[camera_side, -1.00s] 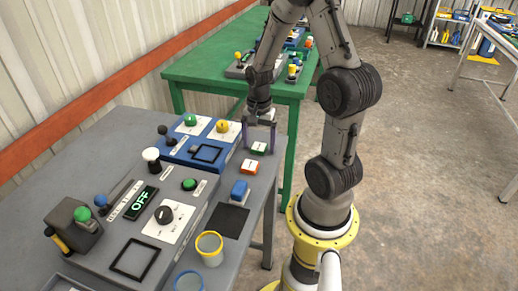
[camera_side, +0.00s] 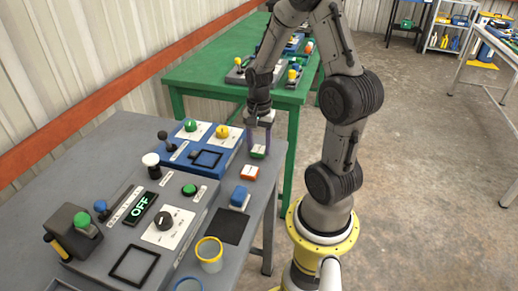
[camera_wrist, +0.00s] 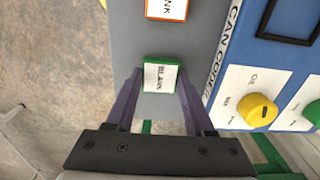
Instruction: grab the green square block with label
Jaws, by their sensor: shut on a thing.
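The green block (camera_side: 258,152) with a white label lies at the right edge of the grey table, beside the blue panel. In the wrist view the block (camera_wrist: 161,76) shows its label up, with dark print, between the ends of the two purple fingers. My gripper (camera_side: 259,145) points down over the block, its fingers on either side. In the wrist view my gripper (camera_wrist: 158,80) is shut on the block. The block appears at table height; I cannot tell whether it is lifted clear.
The blue panel (camera_side: 182,160) with green and yellow knobs stands close to the left. A dark square mat (camera_side: 233,226) and a yellow-rimmed cup (camera_side: 209,254) are nearer the front.

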